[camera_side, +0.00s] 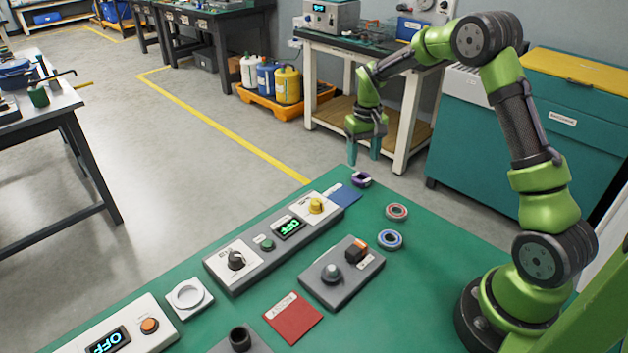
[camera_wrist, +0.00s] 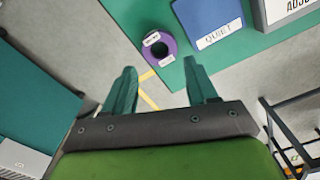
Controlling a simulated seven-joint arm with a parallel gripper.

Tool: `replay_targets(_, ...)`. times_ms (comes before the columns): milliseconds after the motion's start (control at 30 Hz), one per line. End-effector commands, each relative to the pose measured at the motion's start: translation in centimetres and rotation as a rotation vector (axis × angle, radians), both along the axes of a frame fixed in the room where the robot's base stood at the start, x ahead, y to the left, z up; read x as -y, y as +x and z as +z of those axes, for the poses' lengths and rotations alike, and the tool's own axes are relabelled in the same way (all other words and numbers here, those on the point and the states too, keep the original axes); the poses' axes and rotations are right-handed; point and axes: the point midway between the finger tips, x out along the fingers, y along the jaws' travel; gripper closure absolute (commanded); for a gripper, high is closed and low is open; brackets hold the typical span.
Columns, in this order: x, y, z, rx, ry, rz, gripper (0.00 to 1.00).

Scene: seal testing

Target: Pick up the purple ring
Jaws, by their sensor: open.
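The purple ring (camera_side: 361,180) lies flat on the green table near its far corner, with a white label on it. In the wrist view the purple ring (camera_wrist: 159,45) lies ahead of the fingertips, roughly midway between them, near the table edge. My gripper (camera_side: 364,158) is above the table's far corner, pointing down, close to the ring in the side view. In the wrist view my gripper (camera_wrist: 158,78) has its two teal fingers spread apart with nothing between them. The ring is not between the fingers in the wrist view.
A red ring (camera_side: 396,212) and a blue ring (camera_side: 389,239) lie nearer on the table. A blue card labelled QUIET (camera_wrist: 211,20) lies beside the purple ring. A control panel (camera_side: 270,243) and a grey switch box (camera_side: 342,273) stand nearby. The table's right part is clear.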

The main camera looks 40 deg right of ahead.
Motion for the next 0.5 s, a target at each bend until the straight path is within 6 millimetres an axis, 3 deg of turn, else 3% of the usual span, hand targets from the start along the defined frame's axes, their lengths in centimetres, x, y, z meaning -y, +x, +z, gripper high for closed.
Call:
replay_targets(167, 0.0, 0.0, -1.2, 0.0, 0.0, -0.001, 0.43)
replay_targets(500, -0.1, -0.3, -5.6, 0.0, 0.001, 0.001, 0.43)
